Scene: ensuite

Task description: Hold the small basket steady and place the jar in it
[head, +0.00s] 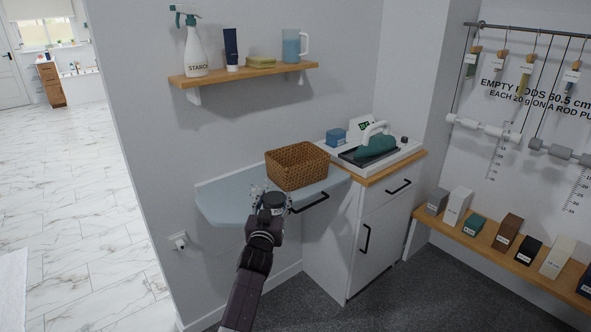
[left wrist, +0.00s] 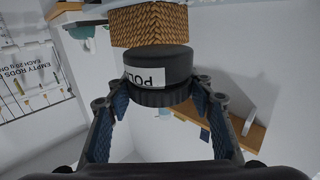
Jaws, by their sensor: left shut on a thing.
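The small woven brown basket (head: 297,165) stands upright on a light blue board (head: 228,204) fixed to the wall. It also shows at the top of the left wrist view (left wrist: 148,25). The jar is dark and round with a white label (left wrist: 150,76); it shows in the head view (head: 274,203) too. My left gripper (head: 268,212) is shut on the jar, with a finger on each side in the left wrist view. The jar is in front of the basket near the board's front edge, apart from the basket in the head view. My right gripper is not in view.
A white cabinet (head: 336,232) with an iron (head: 374,146) on top stands right of the board. A wooden shelf (head: 243,75) with a spray bottle (head: 195,50) hangs above. A low ledge with several boxes is at right. The board's left part is bare.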

